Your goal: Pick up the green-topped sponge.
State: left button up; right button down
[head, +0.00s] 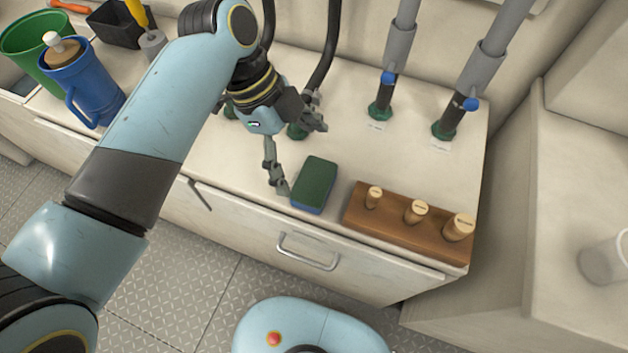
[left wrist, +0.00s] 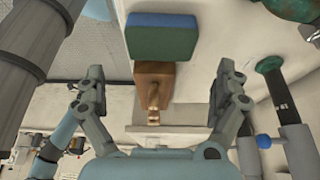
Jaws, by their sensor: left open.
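The green-topped sponge (head: 315,184) lies on the white counter, green side up with a blue lower part. It also shows in the left wrist view (left wrist: 163,37), beyond my fingertips, with its green and blue sides visible. My left gripper (head: 302,158) is open and empty, its fingers spread just behind and left of the sponge in the head view. In the left wrist view the two fingers (left wrist: 158,82) stand wide apart, with the sponge above the gap between them. I see no contact with the sponge. My right gripper is not in view.
A wooden block with several pegs (head: 408,222) stands just right of the sponge. Grey pipes with blue-handled valves (head: 380,106) rise behind. A blue jug (head: 92,85) and green bucket (head: 32,52) stand at left. The counter's front edge and a drawer handle (head: 308,252) are near.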

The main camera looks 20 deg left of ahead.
aim_at(313, 180)
pick_arm(q)
jog(key=x, duration=0.8)
jog(key=shift+w+a+f, duration=0.1)
jog(key=shift+a, duration=0.1)
jog(key=c, duration=0.4)
